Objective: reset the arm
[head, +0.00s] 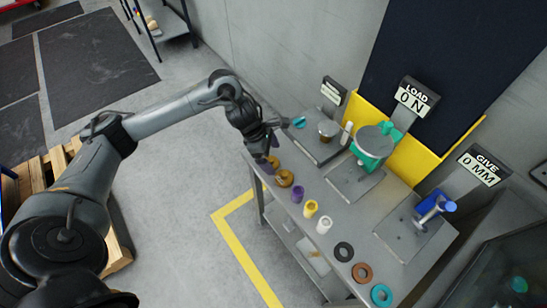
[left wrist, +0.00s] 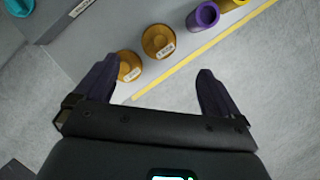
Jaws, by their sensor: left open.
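My left gripper (head: 270,154) is open and empty, above the far-left end of the grey bench (head: 335,184). In the left wrist view its two dark purple fingers (left wrist: 158,72) stand wide apart. My right gripper is in neither view.
Purple (head: 298,195), yellow (head: 310,208) and white (head: 324,226) cylinders and black, brown and teal rings line the front edge. Behind stand a green fixture (head: 375,142), a blue-headed fixture (head: 435,206) and displays reading 0 N (head: 412,100) and 0 MM (head: 480,167). Open floor lies in front.

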